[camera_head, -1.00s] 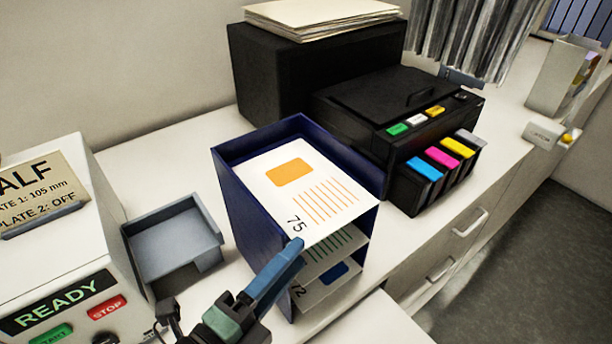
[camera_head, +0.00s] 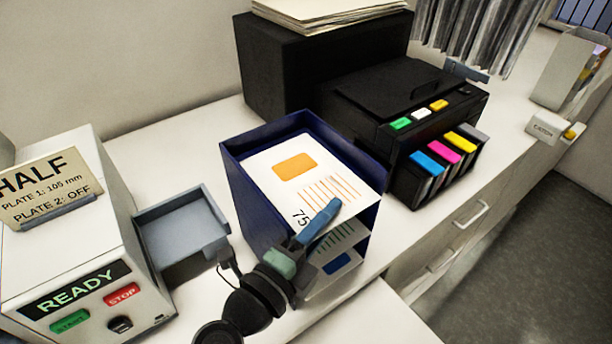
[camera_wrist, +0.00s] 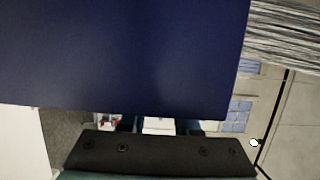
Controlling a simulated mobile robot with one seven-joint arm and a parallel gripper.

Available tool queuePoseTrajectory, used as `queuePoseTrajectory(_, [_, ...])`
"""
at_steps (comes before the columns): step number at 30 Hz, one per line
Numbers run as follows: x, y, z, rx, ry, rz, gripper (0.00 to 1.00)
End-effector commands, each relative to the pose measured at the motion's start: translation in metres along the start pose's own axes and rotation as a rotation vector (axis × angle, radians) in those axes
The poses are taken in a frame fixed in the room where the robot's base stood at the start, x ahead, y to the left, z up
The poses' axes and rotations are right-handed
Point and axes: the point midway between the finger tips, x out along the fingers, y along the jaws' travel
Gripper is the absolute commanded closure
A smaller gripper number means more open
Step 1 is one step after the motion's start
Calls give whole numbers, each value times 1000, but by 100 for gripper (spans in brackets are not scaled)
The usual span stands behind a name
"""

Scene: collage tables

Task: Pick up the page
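The top page (camera_head: 278,190), white with an orange block, orange lines and "75", lies in the top level of a dark blue tray stack (camera_head: 243,200). A page with green lines (camera_head: 338,238) lies on the level below, and one with a blue block (camera_head: 342,263) lies under that. My gripper (camera_head: 326,214) is at the front edge of the top page, its blue finger overlapping the orange lines. Only one finger shows clearly, so its opening and any contact are unclear. In the wrist view a plain dark blue surface (camera_wrist: 130,55) fills the upper part.
A black printer (camera_head: 385,95) with coloured cartridges stands right of the stack. A grey tray (camera_head: 180,232) and a white machine (camera_head: 110,240) reading "READY" stand left. The white counter has drawers (camera_head: 450,225) along its front. Papers (camera_head: 325,12) lie on a black box.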

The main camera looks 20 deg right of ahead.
Motion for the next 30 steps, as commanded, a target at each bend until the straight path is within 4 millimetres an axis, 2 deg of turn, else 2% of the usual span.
queuePoseTrajectory(1, [0, 0, 0, 0, 0, 0, 81])
queuePoseTrajectory(4, [0, 0, 0, 0, 0, 0, 99])
queuePoseTrajectory(5, [0, 0, 0, 0, 0, 0, 100])
queuePoseTrajectory(20, [0, -3, 0, 0, 0, -1, 100])
queuePoseTrajectory(23, [0, -14, 0, 4, 1, -3, 100])
queuePoseTrajectory(30, [0, -62, 0, 7, 0, -5, 100])
